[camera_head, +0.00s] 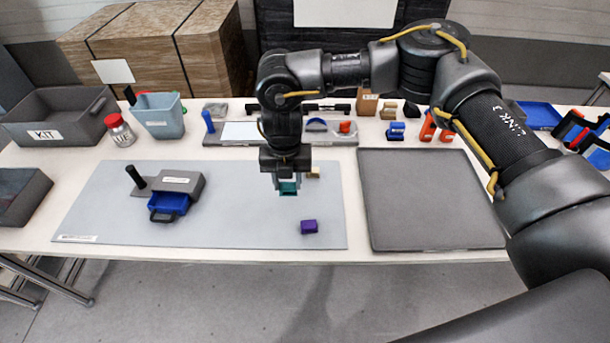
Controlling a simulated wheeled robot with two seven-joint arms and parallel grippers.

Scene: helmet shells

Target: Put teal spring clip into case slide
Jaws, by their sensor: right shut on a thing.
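My right gripper (288,184) points down over the grey mat and is shut on the teal spring clip (289,188). The clip shows between the fingertips; whether it touches the mat I cannot tell. The case (182,182) is a grey box with a black upright handle at its left, standing on the left part of the mat. Its blue slide (168,204) sticks out of the front, with a dark pull at the near end. My right gripper is to the right of the case, apart from it. My left gripper is not in view.
A purple block (309,227) lies on the grey mat (240,225), and a tan piece (314,173) lies just right of my gripper. A dark grey tray (430,200) is at the right. Bins, a red-lidded jar (119,131) and a rack line the back.

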